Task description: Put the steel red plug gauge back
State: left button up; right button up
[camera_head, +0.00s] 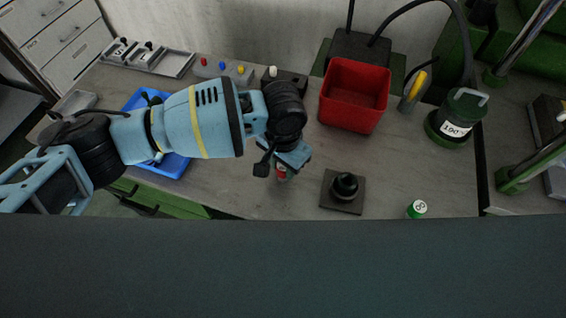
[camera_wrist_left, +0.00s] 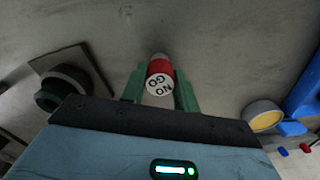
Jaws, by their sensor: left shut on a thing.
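The red plug gauge (camera_wrist_left: 159,67) shows in the left wrist view between the green fingers of my left gripper (camera_wrist_left: 160,92). Its near end is white and marked "NO GO", with a red band and a grey steel part beyond. My left gripper (camera_head: 283,165) is shut on it. In the head view, a small red and white part of the gauge (camera_head: 281,174) shows below the gripper, over the wooden bench. I cannot tell whether the gauge touches the bench. My right gripper is not in view.
A dark square plate with a black knob (camera_head: 345,187) lies right of my gripper. Behind are a red bin (camera_head: 354,95), a grey holder with coloured knobs (camera_head: 222,70) and a grey tray (camera_head: 172,62). A blue tray (camera_head: 176,165) lies left.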

pick_arm(q)
jog(key=shift+f, duration=0.1)
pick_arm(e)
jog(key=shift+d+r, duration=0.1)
pick_arm(q)
jog(key=o, duration=1.1)
jog(key=shift+c, duration=0.2)
notch_tip(320, 180, up, 12)
jog(key=p, duration=0.1)
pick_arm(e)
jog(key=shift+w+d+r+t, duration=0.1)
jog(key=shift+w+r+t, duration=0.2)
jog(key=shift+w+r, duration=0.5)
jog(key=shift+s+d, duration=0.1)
